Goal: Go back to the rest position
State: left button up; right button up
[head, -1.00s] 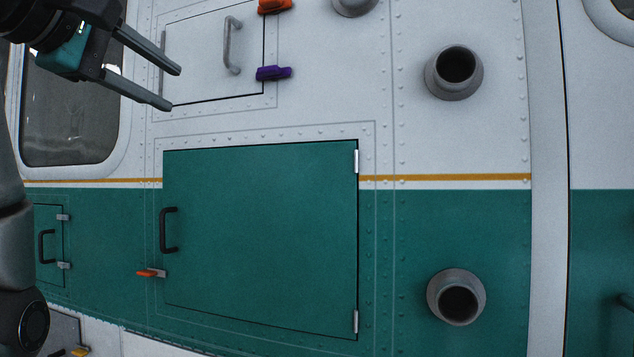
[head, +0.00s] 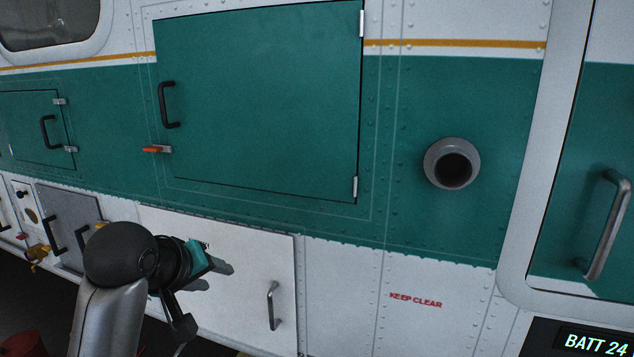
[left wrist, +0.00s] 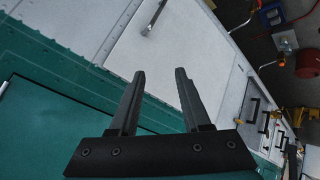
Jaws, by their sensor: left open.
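My left gripper (head: 222,276) is low in the head view, in front of a white lower panel with a metal handle. Its two fingers are apart and nothing is between them. In the left wrist view the fingers (left wrist: 160,85) also stand apart and empty, with the white panel (left wrist: 165,40) and green hull beyond them. My left forearm rises from the bottom edge of the head view. My right gripper is in neither view.
A closed green door (head: 260,100) with a black handle and an orange latch (head: 157,149) is above the gripper. A grey round port (head: 452,163) is to its right. A grey-handled door (head: 605,225) is at far right. A red object (head: 20,343) stands at lower left.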

pick_arm(q)
jog(key=s+f+m+g, duration=0.3)
jog(key=s+f+m, duration=0.1)
jog(key=s+f, duration=1.05)
jog(key=s+d+f+m+g+y, duration=0.1)
jog(key=s+f+m, duration=0.1)
jog(key=s+f, duration=0.4)
jog(key=s+f+m+g, duration=0.2)
jog(key=s+f, duration=0.1)
jog(key=s, duration=0.6)
notch_tip(320, 180, down, 29)
jog(key=s+g+b, duration=0.1)
jog(key=s+b, duration=0.1)
jog(key=b, duration=0.4)
jog(key=s+a+f+b, duration=0.1)
jog(key=s+f+b, duration=0.2)
jog(key=s+f, duration=0.4)
jog(key=s+a+f+g+b, duration=0.1)
jog(key=s+f+b, duration=0.2)
jog(key=s+f, duration=0.5)
notch_tip(320, 180, down, 4)
jog(key=shift+a, duration=0.25)
jog(key=shift+w, duration=0.15)
